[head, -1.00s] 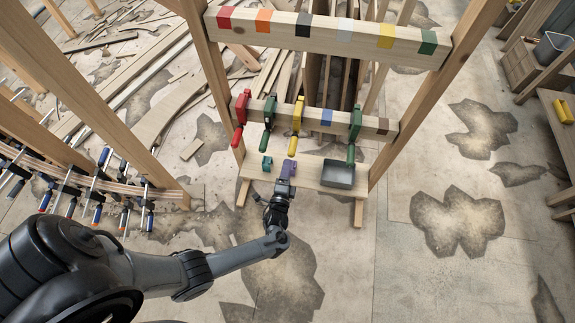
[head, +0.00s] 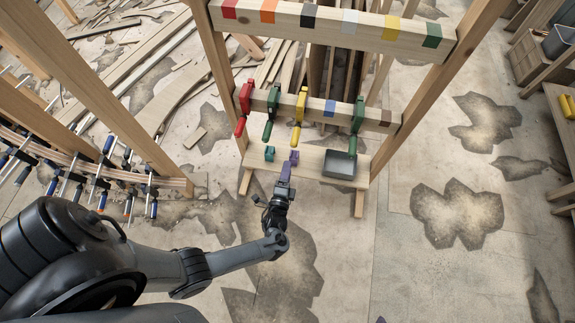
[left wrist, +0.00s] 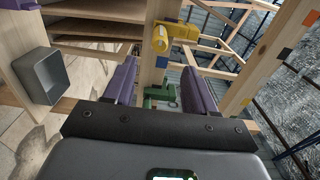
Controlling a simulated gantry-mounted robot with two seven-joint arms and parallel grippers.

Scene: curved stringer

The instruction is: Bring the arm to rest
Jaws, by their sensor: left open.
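My left arm reaches in from the left to the front of a wooden frame. My left gripper (head: 289,163), with purple fingers, is in front of the low shelf (head: 312,160). In the left wrist view its two fingers (left wrist: 160,88) stand apart with nothing held between them. A green clamp (left wrist: 160,97) and a yellow clamp (left wrist: 176,38) show beyond them. In the head view a small purple tip (head: 380,320) shows at the bottom edge; I cannot tell whether it belongs to my right gripper.
The lower beam carries a red clamp (head: 245,100), green clamps (head: 358,116) and a yellow clamp (head: 299,108). The shelf holds a grey tray (head: 340,165) and a teal piece (head: 271,154). Several clamps (head: 100,185) line a curved wooden strip at left.

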